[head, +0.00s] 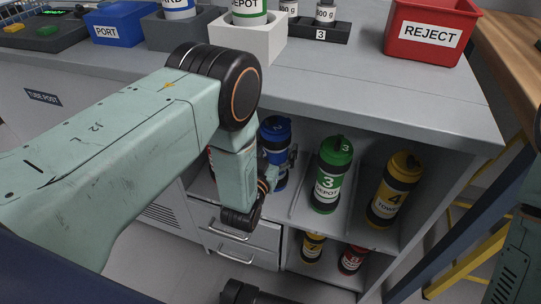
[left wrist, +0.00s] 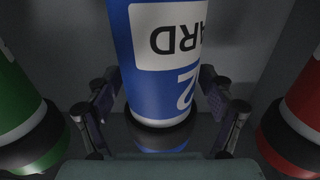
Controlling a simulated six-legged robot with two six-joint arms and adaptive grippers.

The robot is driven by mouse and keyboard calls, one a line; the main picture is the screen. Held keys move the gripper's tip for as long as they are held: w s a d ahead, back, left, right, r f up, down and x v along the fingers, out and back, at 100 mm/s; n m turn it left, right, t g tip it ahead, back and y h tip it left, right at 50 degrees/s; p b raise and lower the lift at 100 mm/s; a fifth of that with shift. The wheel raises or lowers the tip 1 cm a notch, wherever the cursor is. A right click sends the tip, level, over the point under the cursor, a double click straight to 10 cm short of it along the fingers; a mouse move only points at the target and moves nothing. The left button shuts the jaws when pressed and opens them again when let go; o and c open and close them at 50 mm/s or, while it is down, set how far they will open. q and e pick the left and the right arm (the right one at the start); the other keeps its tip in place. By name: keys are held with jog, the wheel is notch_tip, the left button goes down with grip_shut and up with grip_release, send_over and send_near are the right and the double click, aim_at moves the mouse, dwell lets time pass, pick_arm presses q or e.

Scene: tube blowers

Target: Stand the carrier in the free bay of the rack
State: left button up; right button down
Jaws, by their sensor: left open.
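A blue carrier numbered 2 (head: 274,133) stands in the rack's upper row, partly hidden by my left arm. In the left wrist view the blue carrier (left wrist: 165,60) appears upside down, its label ending in "ARD". My left gripper (left wrist: 160,88) is open, with one finger on each side of it; I cannot tell whether they touch it. The rack (head: 458,190) also holds a green carrier 3 (head: 331,172) and a yellow carrier 4 (head: 394,189) to the right. A red carrier (left wrist: 298,125) stands on the blue one's other side. No free bay is clearly visible. My right gripper is not in view.
Lower down stand a yellow carrier (head: 312,247) and a red carrier (head: 351,260). On the counter are a white stand (head: 262,44) holding a green carrier, a blue PORT bin (head: 121,28) and a red REJECT bin (head: 432,32). The counter's front is clear.

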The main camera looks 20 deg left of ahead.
pick_arm(q)
jog(key=s+p, duration=0.4)
jog(key=s, duration=0.8)
jog(key=shift+a+r, duration=0.15)
jog(key=shift+a, duration=0.15)
jog(key=w+b, duration=0.1)
jog(key=w, duration=0.2)
jog(key=w+b, duration=0.1)
jog(key=w, duration=0.3)
jog(key=w+b, duration=0.2)
jog(key=w, duration=0.2)
jog(key=shift+w+d, duration=0.2)
jog(key=shift+d, duration=0.1)
jog(key=shift+w+f, duration=0.2)
jog(key=shift+w, duration=0.15)
jog(key=shift+s+r, duration=0.1)
jog(key=shift+r, duration=0.15)
jog(key=shift+f, duration=0.1)
